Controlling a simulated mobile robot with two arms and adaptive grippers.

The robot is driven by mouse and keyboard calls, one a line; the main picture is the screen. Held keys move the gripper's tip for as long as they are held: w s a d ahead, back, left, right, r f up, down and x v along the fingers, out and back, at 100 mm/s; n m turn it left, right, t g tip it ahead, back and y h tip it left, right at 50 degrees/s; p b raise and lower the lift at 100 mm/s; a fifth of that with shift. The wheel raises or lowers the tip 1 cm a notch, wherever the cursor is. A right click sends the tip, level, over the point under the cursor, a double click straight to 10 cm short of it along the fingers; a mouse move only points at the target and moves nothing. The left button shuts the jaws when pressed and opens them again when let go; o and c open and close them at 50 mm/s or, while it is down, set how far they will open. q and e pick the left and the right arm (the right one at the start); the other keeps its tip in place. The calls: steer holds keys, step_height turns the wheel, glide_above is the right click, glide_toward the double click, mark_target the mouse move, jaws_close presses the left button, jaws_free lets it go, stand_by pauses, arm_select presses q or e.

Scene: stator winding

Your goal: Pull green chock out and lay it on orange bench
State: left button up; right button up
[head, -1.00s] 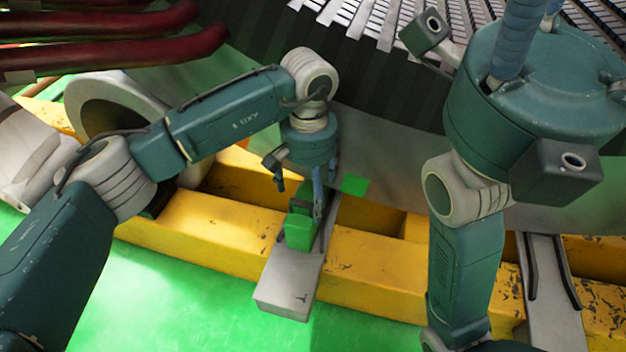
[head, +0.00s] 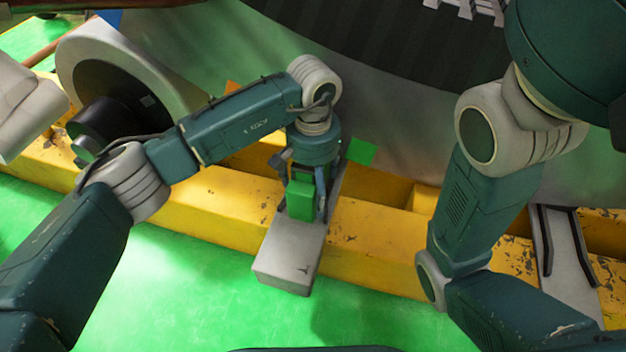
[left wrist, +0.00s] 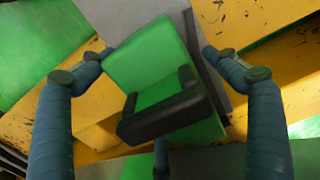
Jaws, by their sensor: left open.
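The green chock (head: 300,201) sits on a grey metal support (head: 290,252) that crosses the yellow beam. In the left wrist view the chock (left wrist: 150,58) has a black handle (left wrist: 160,110) on its near side. My left gripper (head: 303,186) points down at the chock. Its fingers are open on either side of it, with a gap showing at each side in the wrist view. My right arm (head: 470,215) shows at the right, but its gripper is out of frame.
The yellow beam (head: 390,245) runs across the scene, with the large grey stator (head: 400,120) behind it. Another green piece (head: 362,152) lies against the stator beside my left gripper. A second grey support (head: 570,265) stands at the right. The green floor (head: 190,275) in front is clear.

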arm_select(q)
steer(key=shift+f, duration=0.4)
